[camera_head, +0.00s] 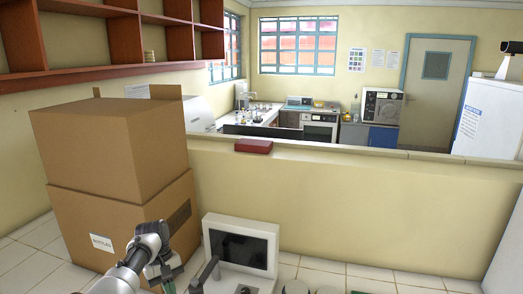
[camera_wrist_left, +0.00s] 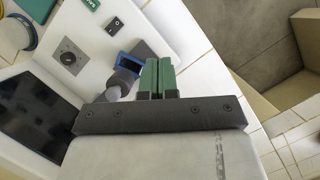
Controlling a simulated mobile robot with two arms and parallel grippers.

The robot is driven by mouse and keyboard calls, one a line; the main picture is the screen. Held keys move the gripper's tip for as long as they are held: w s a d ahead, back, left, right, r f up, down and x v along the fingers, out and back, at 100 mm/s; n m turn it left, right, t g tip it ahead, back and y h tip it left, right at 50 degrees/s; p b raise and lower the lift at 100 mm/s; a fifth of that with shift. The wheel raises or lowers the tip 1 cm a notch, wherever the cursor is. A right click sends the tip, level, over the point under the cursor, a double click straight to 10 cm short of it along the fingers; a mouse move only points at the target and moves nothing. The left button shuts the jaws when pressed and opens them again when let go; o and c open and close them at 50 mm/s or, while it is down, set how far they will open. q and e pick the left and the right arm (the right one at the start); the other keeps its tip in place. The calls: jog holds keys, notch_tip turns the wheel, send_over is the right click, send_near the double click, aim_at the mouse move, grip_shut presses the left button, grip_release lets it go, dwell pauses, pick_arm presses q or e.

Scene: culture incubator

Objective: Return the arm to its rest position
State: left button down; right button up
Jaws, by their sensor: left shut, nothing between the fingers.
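My left arm comes in from the bottom left of the head view. Its gripper (camera_head: 167,283) is low in the picture, just left of a white device (camera_head: 212,228) with a dark screen. In the left wrist view the green fingers (camera_wrist_left: 157,78) are closed together with nothing between them. The device's white panel (camera_wrist_left: 92,28) with a knob and a black switch shows behind the fingers. A blue and dark grey part (camera_wrist_left: 125,82) of it appears close beside the fingertips; I cannot tell whether they touch. My right gripper is not in view.
Two stacked cardboard boxes (camera_head: 110,140) stand at the left, close to my left arm. A low cream wall (camera_head: 350,210) runs behind the device, with a dark red object (camera_head: 253,146) on top. White floor tiles (camera_head: 345,275) show at the lower right. Red shelves (camera_head: 100,72) hang at the upper left.

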pick_arm(q)
jog(key=s+d+f+m+t+y, duration=0.1)
jog(key=s+d+f+m, duration=0.15)
jog(key=s+f, duration=0.5)
jog(key=s+d+f+m+t+y, duration=0.1)
jog(key=s+d+f+m+t, duration=0.1)
jog(key=s+f+m, duration=0.5)
jog(key=s+r+t, duration=0.2)
jog(key=s+r, duration=0.4)
jog(key=s, duration=0.6)
jog(key=s+r+t, duration=0.2)
jog(key=s+r, duration=0.3)
jog(key=s, duration=0.6)
notch_tip(320, 180, down, 32)
jog(key=g+b, duration=0.2)
jog(key=b, duration=0.6)
jog(key=s+a+f+b, duration=0.1)
jog(key=s+f+b, duration=0.2)
jog(key=s+f, duration=0.5)
jog(key=s+a+f+g+b, duration=0.1)
jog(key=s+a+f+b, duration=0.1)
jog(key=s+f, duration=0.7)
notch_tip(320, 180, down, 7)
jog(key=shift+r+y+b, duration=0.1)
jog(key=shift+y+b, duration=0.2)
jog(key=shift+b, duration=0.45)
